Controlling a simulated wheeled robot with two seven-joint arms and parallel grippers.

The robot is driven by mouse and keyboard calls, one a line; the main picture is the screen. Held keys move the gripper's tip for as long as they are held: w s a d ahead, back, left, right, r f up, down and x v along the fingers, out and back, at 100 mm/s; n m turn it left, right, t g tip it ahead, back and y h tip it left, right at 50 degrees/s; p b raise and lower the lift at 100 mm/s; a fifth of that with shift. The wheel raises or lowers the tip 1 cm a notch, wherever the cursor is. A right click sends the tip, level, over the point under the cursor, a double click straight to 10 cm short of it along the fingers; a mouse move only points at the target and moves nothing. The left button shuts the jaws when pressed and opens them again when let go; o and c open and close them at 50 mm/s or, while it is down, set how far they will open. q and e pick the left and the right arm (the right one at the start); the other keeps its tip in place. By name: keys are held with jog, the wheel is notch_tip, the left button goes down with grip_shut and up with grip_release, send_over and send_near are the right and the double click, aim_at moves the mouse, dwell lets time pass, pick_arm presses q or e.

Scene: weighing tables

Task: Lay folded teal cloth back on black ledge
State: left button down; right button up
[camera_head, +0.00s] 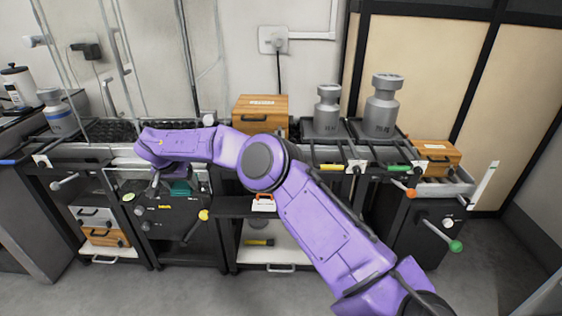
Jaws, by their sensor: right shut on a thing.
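The folded teal cloth (181,188) shows as a small patch left of the middle, just under my right forearm. My right arm reaches in from the lower right, and its gripper (160,182) points down at the cloth's left side. The gripper is shut on the cloth; the fingertips are small and partly hidden by the wrist. A black ledge (232,207) runs at mid height to the right of the cloth. Whether the cloth touches any surface is hard to tell. My left gripper is out of view.
A wooden box (262,110) and large grey weights (381,108) stand on the tabletops behind my arm. Knobs and coloured handles (203,215) stick out from the table fronts. The floor in front is clear.

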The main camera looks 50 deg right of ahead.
jog(key=shift+w+f, duration=0.25)
jog(key=shift+f, duration=0.3)
jog(key=s+d+f+b, duration=0.3)
jog(key=d+f, duration=0.2)
jog(key=d, duration=0.5)
send_over(232, 205)
jog(key=a, duration=0.2)
jog(key=f, duration=0.2)
jog(key=s+f, duration=0.1)
jog(key=f, duration=0.2)
jog(key=f+b, duration=0.1)
jog(key=f, duration=0.1)
jog(key=shift+d+f, duration=0.1)
jog(key=shift+d, duration=0.25)
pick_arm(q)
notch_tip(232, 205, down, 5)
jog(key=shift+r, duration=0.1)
pick_arm(e)
jog(key=shift+f, duration=0.1)
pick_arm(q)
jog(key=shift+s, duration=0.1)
pick_arm(e)
jog(key=shift+f, duration=0.2)
jog(key=o, duration=0.9)
jog(key=shift+o, duration=0.2)
